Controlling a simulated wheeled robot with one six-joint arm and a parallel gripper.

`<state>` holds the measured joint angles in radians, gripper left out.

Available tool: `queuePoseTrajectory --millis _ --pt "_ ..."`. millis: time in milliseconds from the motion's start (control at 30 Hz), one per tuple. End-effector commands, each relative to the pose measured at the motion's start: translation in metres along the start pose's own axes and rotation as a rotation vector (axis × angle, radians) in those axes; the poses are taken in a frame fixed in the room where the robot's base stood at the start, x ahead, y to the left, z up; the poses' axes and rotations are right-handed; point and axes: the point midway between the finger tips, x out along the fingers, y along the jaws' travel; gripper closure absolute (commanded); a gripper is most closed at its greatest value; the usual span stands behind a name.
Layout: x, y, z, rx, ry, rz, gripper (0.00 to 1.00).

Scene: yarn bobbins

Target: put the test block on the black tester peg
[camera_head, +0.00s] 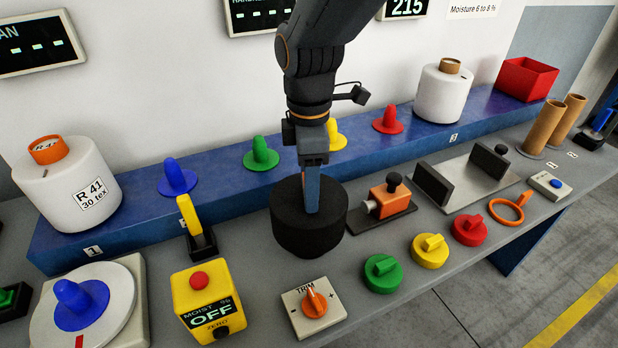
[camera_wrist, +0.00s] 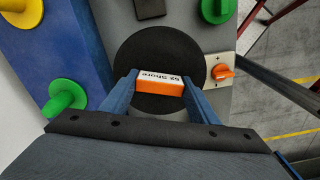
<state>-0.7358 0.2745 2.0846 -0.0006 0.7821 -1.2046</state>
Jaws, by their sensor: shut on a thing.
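The test block is a thick black drum (camera_head: 308,235) with an orange, white-topped grip marked "52 Shore". In the wrist view the black drum (camera_wrist: 133,58) lies below my gripper (camera_wrist: 162,88), whose two blue fingers are shut on the orange grip (camera_wrist: 160,84). In the head view my gripper (camera_head: 312,205) reaches straight down at the drum's top, and a finger hides the orange grip. The drum looks upright. I cannot tell whether it touches the bench. No black tester peg shows in either view; the drum may cover it.
The orange tester device (camera_head: 390,198) stands close to the right of the drum. The yellow lever on a black base (camera_head: 201,240) is to its left, and the TRIM knob (camera_head: 314,303) is in front. The blue shelf (camera_head: 225,202) with coloured pegs runs behind.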

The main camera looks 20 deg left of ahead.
Motion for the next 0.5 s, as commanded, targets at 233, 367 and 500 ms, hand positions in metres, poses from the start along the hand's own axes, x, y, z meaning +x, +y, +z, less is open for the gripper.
queuePoseTrajectory --millis 233,367,500 --pt "0.015 0.000 0.000 0.000 0.000 0.000 1.00" --pt "0.022 0.001 0.000 0.000 0.000 0.001 1.00" --pt "0.029 0.001 0.000 0.000 0.001 0.001 1.00"
